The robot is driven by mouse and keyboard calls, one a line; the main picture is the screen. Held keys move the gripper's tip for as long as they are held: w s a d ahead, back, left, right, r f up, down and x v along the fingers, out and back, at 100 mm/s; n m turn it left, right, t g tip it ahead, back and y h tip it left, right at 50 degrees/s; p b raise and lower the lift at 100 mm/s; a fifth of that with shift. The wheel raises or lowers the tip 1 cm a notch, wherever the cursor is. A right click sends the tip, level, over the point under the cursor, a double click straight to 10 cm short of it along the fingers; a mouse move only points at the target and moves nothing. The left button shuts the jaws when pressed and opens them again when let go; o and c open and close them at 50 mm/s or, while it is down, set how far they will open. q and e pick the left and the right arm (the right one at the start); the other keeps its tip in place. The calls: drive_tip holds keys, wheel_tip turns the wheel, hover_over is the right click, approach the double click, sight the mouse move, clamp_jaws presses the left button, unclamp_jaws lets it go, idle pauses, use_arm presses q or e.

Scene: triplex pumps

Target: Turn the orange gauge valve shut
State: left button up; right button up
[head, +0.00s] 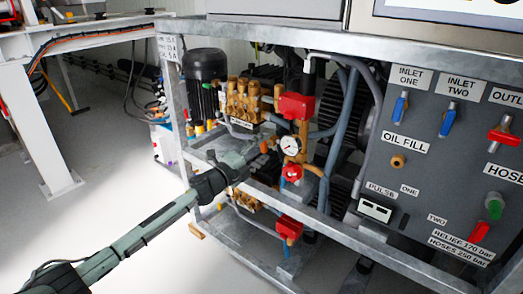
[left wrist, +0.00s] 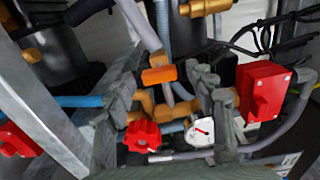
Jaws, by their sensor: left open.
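The orange gauge valve handle (left wrist: 160,75) shows in the left wrist view as a small orange block between the two fingers of my left gripper (left wrist: 163,88). Gaps show on both sides, so the fingers look apart from it. In the head view my left gripper (head: 250,152) reaches in from the left, just left of the white round pressure gauge (head: 290,145). A bit of the orange handle (head: 264,147) shows at its fingertips. The gauge also shows in the left wrist view (left wrist: 201,131), beside the right finger. My right gripper is not in view.
A red knob (head: 292,172) sits just below the gauge and a red box (head: 296,106) above it. Brass pump parts (head: 243,98) stand behind. A grey frame rail (head: 270,196) runs below my gripper. The labelled control panel (head: 440,150) stands at the right.

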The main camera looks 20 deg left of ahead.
use_arm(q)
drive_tip(key=shift+s, duration=0.1)
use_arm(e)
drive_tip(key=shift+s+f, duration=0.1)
use_arm(q)
drive_tip(key=v, duration=1.1)
drive_tip(key=shift+s+a, duration=0.15)
drive_tip(key=shift+s, duration=0.25)
drive_tip(key=s+a+f+n+g+y+p, duration=0.1)
drive_tip(key=s+a+f+n+g+y, duration=0.1)
drive_tip(key=s+f+n+y, duration=0.4)
drive_tip(key=s+a+f+n+g+y+p, duration=0.1)
drive_tip(key=s+a+f+n+g+y, duration=0.15)
drive_tip(key=s+f+n, duration=0.4)
drive_tip(key=s+d+f+n+g, duration=0.2)
drive_tip(key=s+f+n+g, duration=0.2)
drive_tip(key=s, duration=0.6)
drive_tip(key=s+d+f+n+g+p, duration=0.1)
drive_tip(key=s+d+f+n+g, duration=0.2)
drive_tip(key=s+f, duration=0.6)
drive_tip(key=shift+s+f+n+g+h, duration=0.25)
drive_tip(key=shift+s+n+g+h, duration=0.25)
drive_tip(key=shift+s+g, duration=0.75)
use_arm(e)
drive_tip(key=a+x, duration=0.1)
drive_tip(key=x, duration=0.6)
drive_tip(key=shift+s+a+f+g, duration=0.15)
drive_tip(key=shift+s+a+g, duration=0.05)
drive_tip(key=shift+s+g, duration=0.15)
